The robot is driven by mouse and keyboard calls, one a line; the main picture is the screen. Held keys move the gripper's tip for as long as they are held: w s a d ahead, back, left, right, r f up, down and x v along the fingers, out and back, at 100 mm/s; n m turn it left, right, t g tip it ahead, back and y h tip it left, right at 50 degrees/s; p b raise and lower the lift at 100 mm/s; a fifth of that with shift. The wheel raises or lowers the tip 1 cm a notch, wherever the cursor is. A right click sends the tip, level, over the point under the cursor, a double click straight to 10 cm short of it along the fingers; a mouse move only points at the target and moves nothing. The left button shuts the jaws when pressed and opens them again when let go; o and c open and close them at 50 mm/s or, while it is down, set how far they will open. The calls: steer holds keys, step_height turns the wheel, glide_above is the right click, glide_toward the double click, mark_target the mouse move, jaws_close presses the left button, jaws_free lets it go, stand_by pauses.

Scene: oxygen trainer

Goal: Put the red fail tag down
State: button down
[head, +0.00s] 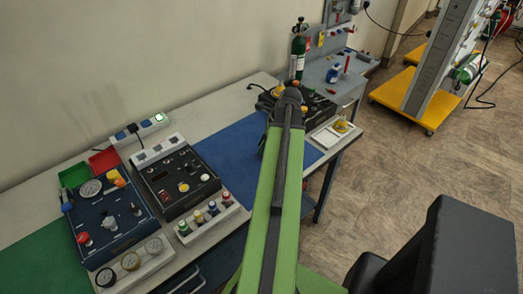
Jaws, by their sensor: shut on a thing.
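I cannot make out a red fail tag in the head view. A red tray (103,161) and a green tray (74,175) lie side by side at the back left of the bench. My green arm reaches forward over the blue mat (232,145), and its dark far joint stands in front of the far equipment. My gripper is hidden beyond that joint, so its jaws and anything in them do not show.
Two control panels, one blue (104,216) and one black (160,180), fill the bench's left part. A black device (321,108) lies partly behind my arm. A green cylinder (298,52) stands behind it. A white tray (335,134) lies near the right edge.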

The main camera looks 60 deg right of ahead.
steer(key=c, duration=1.6)
jaws_free()
steer(key=shift+f, duration=0.15)
steer(key=o, duration=0.5)
steer(key=shift+r, duration=0.2)
steer(key=shift+r, duration=0.25)
steer(key=p+v, duration=1.1)
steer(key=shift+s+d+r, duration=0.15)
steer(key=shift+s+r, duration=0.1)
